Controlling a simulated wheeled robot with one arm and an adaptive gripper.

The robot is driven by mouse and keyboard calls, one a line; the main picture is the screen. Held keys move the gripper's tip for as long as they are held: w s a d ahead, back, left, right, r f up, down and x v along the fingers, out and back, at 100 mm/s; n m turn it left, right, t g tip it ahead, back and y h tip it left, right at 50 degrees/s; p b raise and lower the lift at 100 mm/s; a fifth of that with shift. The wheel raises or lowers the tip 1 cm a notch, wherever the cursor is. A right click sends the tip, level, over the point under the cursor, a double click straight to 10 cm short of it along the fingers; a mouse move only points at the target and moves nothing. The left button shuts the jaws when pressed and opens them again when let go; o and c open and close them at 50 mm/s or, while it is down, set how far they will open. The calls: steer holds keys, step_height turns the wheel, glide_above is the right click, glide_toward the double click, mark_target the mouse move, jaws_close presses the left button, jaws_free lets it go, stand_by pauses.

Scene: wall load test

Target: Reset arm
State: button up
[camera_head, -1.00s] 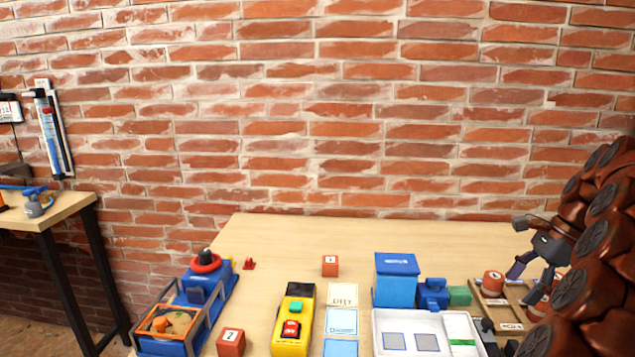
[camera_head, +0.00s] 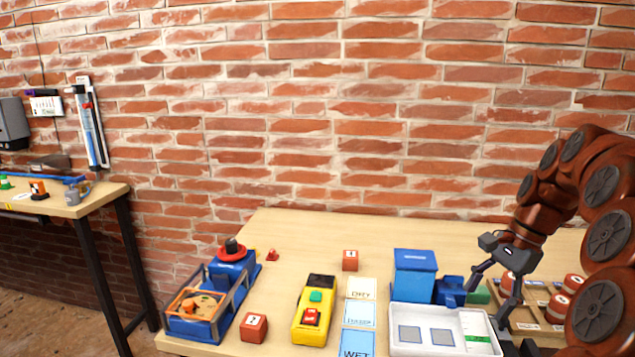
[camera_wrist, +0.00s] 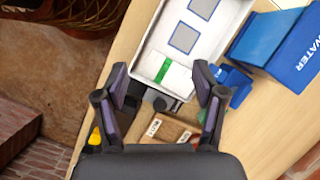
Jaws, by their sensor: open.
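My gripper (camera_head: 490,298) is dark grey, at the end of my brown arm at the right of the head view. It is open, its two fingers apart over the right end of the white tray (camera_head: 398,349). In the wrist view my gripper (camera_wrist: 160,72) has its fingers spread in front of the white tray (camera_wrist: 150,62), with nothing held between them. A white block with a green strip (camera_wrist: 172,73) lies in the tray's near end, beyond the fingertips.
A blue box (camera_head: 414,275), a small blue item (camera_head: 450,291) and a wooden compartment tray (camera_head: 527,318) with red cylinders stand close to my gripper. A yellow device (camera_head: 313,325), red blocks (camera_head: 254,327) and a blue crate-like model (camera_head: 193,327) stand further left.

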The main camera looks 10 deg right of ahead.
steer(key=s+a+f+n+g+h, duration=0.15)
steer(key=s+a+n, duration=0.25)
steer(key=a, duration=0.4)
steer(key=s+a+f+n, duration=0.2)
steer(key=s+a+n, duration=0.25)
steer(key=a, duration=0.45)
steer(key=s+a+f+n+g+h, duration=0.1)
steer(key=s+a+f+n, duration=0.25)
steer(key=s, duration=0.45)
steer(key=s+a+f+n+h, duration=0.2)
steer(key=s+f+n, duration=0.2)
steer(key=s, duration=0.5)
steer(key=s+p+v, duration=0.2)
steer(key=p+v, duration=1.2)
steer(key=v, duration=0.1)
steer(key=shift+d+r+t, duration=0.35)
steer(key=shift+d+r, duration=0.05)
steer(key=shift+y, duration=0.25)
